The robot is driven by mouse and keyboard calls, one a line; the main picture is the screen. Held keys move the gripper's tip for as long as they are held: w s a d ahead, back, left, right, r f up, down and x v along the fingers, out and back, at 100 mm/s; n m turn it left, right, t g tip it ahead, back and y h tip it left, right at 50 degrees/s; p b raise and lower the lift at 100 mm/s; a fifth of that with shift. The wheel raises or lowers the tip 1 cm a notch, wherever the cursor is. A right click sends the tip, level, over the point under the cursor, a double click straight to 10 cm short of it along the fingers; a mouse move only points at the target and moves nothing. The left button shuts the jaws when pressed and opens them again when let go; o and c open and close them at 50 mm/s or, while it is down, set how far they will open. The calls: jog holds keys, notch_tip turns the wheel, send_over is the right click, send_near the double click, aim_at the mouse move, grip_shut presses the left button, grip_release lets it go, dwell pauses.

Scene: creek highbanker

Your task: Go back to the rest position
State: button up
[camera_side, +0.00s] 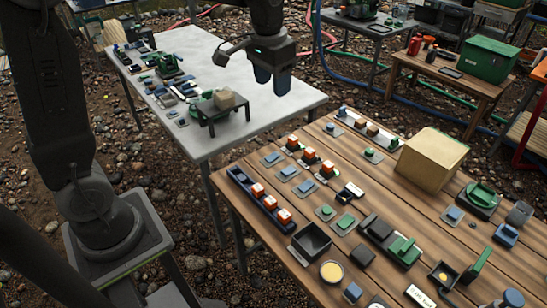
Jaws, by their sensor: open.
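My gripper (272,80) hangs pointing down in the upper middle of the side view, in front of the pale grey table (275,112). Its two dark blue fingers are a little apart, with nothing seen between them. It appears above the level of the tabletops and touches nothing that I can see. My arm comes down from the top of the picture, and my base stands at the lower left.
A wooden table (238,198) at the right bears a cardboard box (432,160), orange-and-white pieces and several small parts. The grey table holds green and blue parts and a small dark stand (224,114). A green box (488,60) stands behind. Hoses cross the gravel.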

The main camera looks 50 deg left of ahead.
jog(key=s+d+t, duration=0.3)
jog(key=s+t, duration=0.1)
jog(key=s, duration=1.6)
jog(key=shift+r, duration=0.15)
